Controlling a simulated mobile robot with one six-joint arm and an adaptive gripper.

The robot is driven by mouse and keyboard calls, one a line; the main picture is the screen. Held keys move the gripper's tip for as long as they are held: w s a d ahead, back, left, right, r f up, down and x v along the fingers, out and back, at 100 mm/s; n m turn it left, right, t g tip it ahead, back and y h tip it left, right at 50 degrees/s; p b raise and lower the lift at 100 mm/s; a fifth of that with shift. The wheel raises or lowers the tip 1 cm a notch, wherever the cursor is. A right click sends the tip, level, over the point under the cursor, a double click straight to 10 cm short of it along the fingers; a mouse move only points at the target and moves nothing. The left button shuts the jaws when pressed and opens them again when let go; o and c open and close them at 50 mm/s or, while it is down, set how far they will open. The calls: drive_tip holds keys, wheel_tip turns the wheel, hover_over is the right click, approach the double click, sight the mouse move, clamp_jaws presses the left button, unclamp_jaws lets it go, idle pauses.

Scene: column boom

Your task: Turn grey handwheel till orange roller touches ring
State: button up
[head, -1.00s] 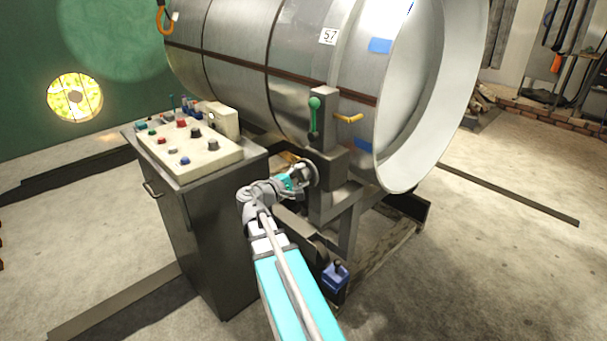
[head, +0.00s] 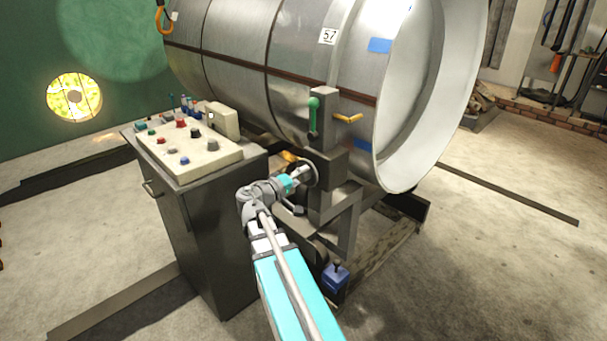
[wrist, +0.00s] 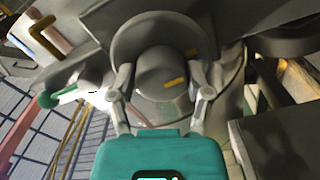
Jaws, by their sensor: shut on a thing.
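The grey handwheel (wrist: 140,38) fills the upper middle of the wrist view, with a round hub (wrist: 162,72) and small yellow marks. In the head view the handwheel (head: 308,171) sits on the dark bracket below the big steel drum (head: 235,50). My gripper (wrist: 163,88) has a finger on each side of the hub and is shut on it. In the head view my gripper (head: 299,178) reaches the wheel from the left. The drum's flared rim (head: 440,90) faces right. I cannot make out the orange roller or its contact with a ring for sure.
A dark cabinet (head: 215,230) with a control panel (head: 190,150) stands close left of my arm. A green-knobbed lever (head: 314,115) and a yellow handle (head: 347,118) are above the wheel. A blue pedal-like box (head: 336,276) is low right. Open floor lies right.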

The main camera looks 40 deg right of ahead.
drive_tip(key=shift+w+d+r, duration=0.15)
drive_tip(key=shift+w+d, duration=0.1)
drive_tip(key=shift+w, duration=0.1)
drive_tip(key=o, duration=1.1)
drive_tip(key=shift+d, duration=0.1)
drive_tip(key=shift+s, duration=0.1)
drive_tip(key=shift+s+a, duration=0.1)
drive_tip(key=shift+a, duration=0.15)
drive_tip(key=shift+s+a+f, duration=0.1)
drive_tip(key=shift+a+f, duration=0.1)
drive_tip(key=shift+a, duration=0.2)
drive_tip(key=a, duration=1)
drive_tip(key=shift+s+a, duration=0.25)
drive_tip(key=shift+a, duration=0.15)
